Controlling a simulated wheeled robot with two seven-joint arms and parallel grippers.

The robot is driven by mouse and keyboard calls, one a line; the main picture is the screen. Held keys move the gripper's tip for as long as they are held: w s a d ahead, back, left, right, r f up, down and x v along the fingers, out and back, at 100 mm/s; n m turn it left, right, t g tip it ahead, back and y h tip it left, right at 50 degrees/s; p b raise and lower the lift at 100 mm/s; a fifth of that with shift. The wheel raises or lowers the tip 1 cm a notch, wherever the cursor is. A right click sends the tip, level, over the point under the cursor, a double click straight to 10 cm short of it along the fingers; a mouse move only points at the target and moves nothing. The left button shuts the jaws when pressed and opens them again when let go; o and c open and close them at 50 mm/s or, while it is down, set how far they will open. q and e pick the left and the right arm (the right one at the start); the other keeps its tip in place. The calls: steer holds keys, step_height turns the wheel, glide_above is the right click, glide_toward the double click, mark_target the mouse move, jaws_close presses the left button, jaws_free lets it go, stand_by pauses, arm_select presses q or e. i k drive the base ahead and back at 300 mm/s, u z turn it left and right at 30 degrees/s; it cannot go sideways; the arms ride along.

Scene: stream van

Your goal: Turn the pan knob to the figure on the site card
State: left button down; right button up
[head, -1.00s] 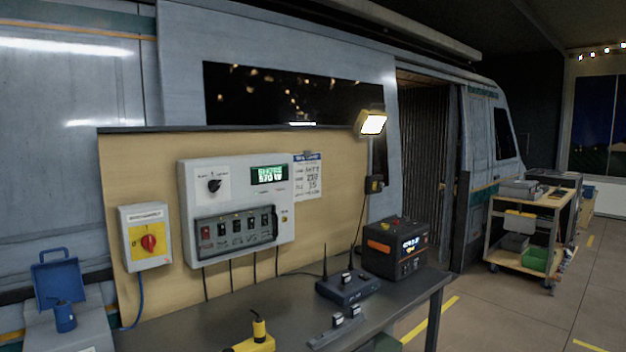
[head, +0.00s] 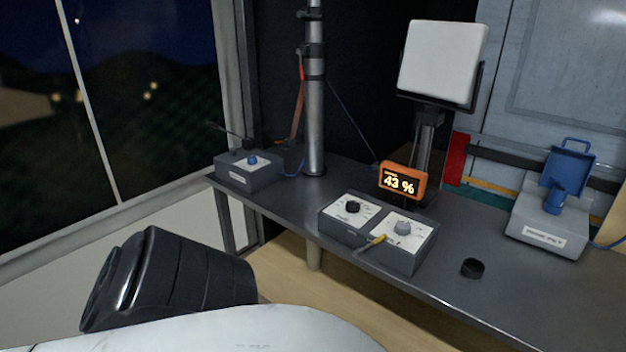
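A grey control box (head: 375,248) with two white dial faces stands at the front edge of the dark bench. It has a black knob (head: 352,206) on the left dial and a grey knob (head: 402,227) on the right dial. The dial lettering is too small to read, so I cannot tell which is the pan knob. An orange display (head: 403,181) behind the box reads 43 %. The site card is not in view now. Neither of my grippers is in view; a black and white part of my own body fills the lower left.
On the bench (head: 465,307) are a box with a blue knob (head: 250,165), a metal mast (head: 314,100), a white panel (head: 442,62) on a stand, a small black cap (head: 472,268) and a grey-blue case (head: 548,225).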

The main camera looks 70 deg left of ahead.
mark_target(352, 206)
steer(key=u, duration=0.9)
steer(key=k, duration=1.15)
steer(key=u, duration=1.4)
steer(key=i, duration=1.85)
steer(key=z, duration=0.65)
